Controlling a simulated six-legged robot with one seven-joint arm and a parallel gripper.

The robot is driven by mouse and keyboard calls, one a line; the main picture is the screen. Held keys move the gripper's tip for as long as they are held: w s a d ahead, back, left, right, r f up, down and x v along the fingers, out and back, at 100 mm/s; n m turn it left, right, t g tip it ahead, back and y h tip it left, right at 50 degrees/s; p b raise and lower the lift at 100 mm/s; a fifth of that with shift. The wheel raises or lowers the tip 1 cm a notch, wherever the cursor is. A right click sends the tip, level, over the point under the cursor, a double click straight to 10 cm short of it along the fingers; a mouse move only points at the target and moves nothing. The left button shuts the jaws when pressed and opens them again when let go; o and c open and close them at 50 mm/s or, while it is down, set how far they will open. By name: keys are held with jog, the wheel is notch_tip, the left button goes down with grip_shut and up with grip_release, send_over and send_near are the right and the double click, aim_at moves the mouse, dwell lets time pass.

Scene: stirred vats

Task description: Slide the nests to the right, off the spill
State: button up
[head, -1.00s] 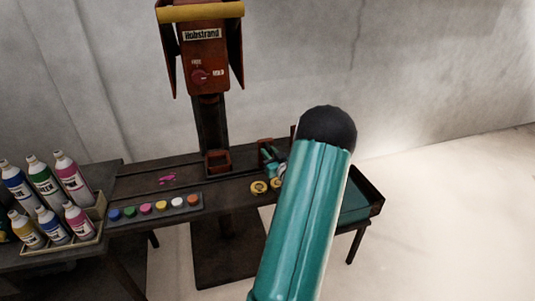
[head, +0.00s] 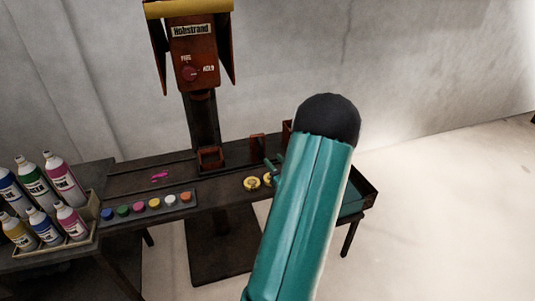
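A pink spill (head: 160,176) lies on the left part of the dark bench top. A rust-brown open square holder (head: 209,158) stands right of it, at the foot of the machine column; a second brown holder (head: 257,144) stands further right. These may be the nests, but I cannot be sure. Another brown piece (head: 287,131) is partly hidden by my teal arm.
The Hobstrand machine (head: 193,64) rises behind the bench. A strip of coloured pots (head: 146,208) lies along the front edge. A crate of bottles (head: 80,241) stands at left. A teal-bottomed tray (head: 368,193) is at the right end. My arm covers much of the right side.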

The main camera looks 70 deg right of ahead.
jog(key=v, duration=0.4)
jog(key=shift+s+a, duration=0.2)
jog(key=shift+s, duration=0.05)
jog(key=w+a+r+n+g+y, duration=0.15)
jog(key=w+a+r, duration=0.35)
jog(key=w, duration=0.5)
jog(key=w+a+r+n+g+y, duration=0.1)
jog(key=w+a+r+n+g, duration=0.1)
jog(key=w+a+r, duration=0.55)
jog(key=w+a+r+g+y, duration=0.1)
jog(key=w+a+r, duration=0.15)
jog(key=a, duration=0.35)
jog(key=w+a+r+g+y, duration=0.1)
jog(key=w+a, duration=0.2)
jog(key=a, duration=0.4)
jog(key=s+a+r+n+g+y, duration=0.1)
jog(key=s+a, duration=0.3)
jog(key=a, duration=0.5)
jog(key=s+a+n+g+y, duration=0.1)
jog(key=s+a+y, duration=0.2)
jog(key=a, duration=0.6)
jog(key=s+a+r+n+g+y, duration=0.1)
jog(key=s+a+n+y, duration=0.1)
jog(key=s+a, duration=0.3)
jog(key=a, duration=0.4)
jog(key=shift+r, duration=0.35)
